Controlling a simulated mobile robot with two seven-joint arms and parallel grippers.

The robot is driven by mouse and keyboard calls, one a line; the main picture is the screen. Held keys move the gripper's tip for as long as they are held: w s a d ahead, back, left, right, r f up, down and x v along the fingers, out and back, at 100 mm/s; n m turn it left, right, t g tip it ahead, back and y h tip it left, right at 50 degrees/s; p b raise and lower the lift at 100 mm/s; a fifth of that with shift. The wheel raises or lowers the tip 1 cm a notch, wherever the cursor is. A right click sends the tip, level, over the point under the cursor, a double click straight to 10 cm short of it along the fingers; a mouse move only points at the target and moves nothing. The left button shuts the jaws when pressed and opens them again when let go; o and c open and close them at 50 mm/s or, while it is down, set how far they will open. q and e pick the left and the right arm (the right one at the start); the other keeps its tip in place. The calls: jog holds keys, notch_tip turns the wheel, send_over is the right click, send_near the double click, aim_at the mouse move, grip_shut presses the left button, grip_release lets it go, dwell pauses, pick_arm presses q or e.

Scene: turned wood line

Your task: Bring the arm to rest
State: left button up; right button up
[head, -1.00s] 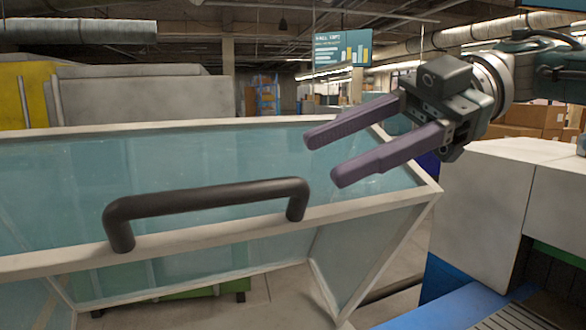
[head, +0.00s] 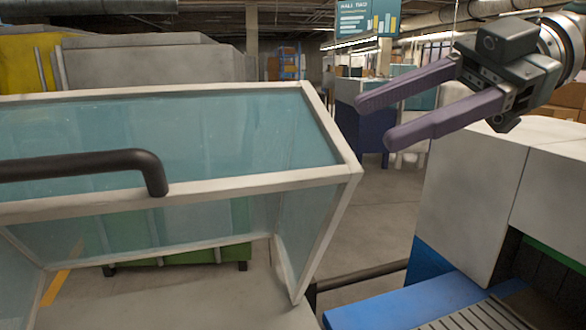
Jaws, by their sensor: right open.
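My right gripper (head: 372,119) is in the upper right of the head view. Its two long purple fingers are spread apart and point left, with nothing between them. It hangs in the air to the right of a glazed hood (head: 345,172) with a pale frame. A black bar handle (head: 90,165) is fixed to the hood's front rail at the left, well apart from the gripper. My left gripper does not show.
A white machine housing (head: 475,190) stands below and right of my right gripper. A blue-edged conveyor (head: 385,308) lies at the lower right. A dark blue cabinet (head: 362,130) stands behind the gripper. Open floor (head: 385,205) shows between hood and housing.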

jog(key=w+a+m+t+y, duration=0.25)
jog(key=w+m+t, duration=0.3)
jog(key=t, duration=0.55)
jog(key=s+d+f+m+t+h, duration=0.1)
jog(key=d+f+m+t+h, duration=0.6)
jog(key=d+f+m+h, duration=0.45)
jog(key=s+d+f+m+g+h, duration=0.1)
jog(key=s+d+f+g+h, duration=0.25)
jog(key=s, duration=0.25)
jog(key=s+d+f+m+g+h, duration=0.1)
jog(key=s+d+f+g+h, duration=0.25)
jog(key=s, duration=0.25)
jog(key=s+d+f+g, duration=0.1)
jog(key=s+f+g, duration=0.15)
jog(key=s, duration=0.55)
jog(key=s+f+g, duration=0.2)
jog(key=s+g, duration=0.1)
jog(key=s, duration=0.5)
jog(key=a+f+m+y, duration=0.1)
jog(key=a+m+y, duration=0.25)
jog(key=a, duration=0.55)
pick_arm(q)
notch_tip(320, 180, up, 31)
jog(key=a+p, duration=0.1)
jog(key=p, duration=3)
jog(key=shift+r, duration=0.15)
pick_arm(e)
notch_tip(320, 180, up, 31)
jog(key=shift+h, duration=0.35)
